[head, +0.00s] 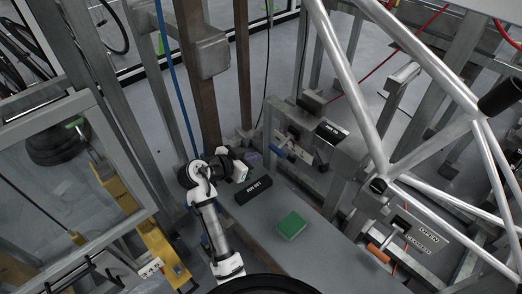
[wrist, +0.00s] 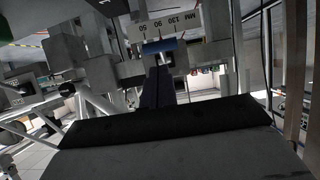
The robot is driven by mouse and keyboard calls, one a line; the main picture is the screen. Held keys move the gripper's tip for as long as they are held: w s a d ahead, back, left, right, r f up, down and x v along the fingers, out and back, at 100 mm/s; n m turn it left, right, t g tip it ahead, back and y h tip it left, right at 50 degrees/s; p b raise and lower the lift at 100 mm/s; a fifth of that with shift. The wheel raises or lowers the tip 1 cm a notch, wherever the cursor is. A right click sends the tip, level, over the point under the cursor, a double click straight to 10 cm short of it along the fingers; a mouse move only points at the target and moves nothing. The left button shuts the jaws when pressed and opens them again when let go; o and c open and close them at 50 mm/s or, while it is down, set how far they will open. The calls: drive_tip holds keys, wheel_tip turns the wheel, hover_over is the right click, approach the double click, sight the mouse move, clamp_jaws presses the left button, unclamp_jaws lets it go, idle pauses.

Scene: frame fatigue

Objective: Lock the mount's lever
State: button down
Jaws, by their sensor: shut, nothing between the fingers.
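An orange handle (head: 378,253), which looks like the mount's lever, sits low at the right in the head view. It is beside a plate marked OPEN and CLOSED (head: 416,233), under the silver bike frame (head: 352,80). Which position it is in I cannot tell. My gripper (head: 253,157) is left of centre in the head view, well to the left of the orange handle. Its dark purple fingers (wrist: 157,88) are together and empty in the wrist view. Beyond them is a blue cylinder (wrist: 163,46) by a scale with numbers (wrist: 168,25); contact is not clear.
A black labelled block (head: 254,190) and a green block (head: 291,225) lie on the grey bench (head: 262,236). A blue handle (head: 279,152) sits behind my gripper. Frame tubes and metal posts crowd the right. A brown post (head: 204,110) stands behind my arm.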

drive_tip(key=s+a, duration=0.1)
drive_tip(key=s+a+f, duration=0.1)
drive_tip(key=s+a, duration=0.1)
drive_tip(key=shift+s+a+f+b, duration=0.15)
drive_tip(key=shift+f+b, duration=0.15)
drive_tip(key=shift+b, duration=0.05)
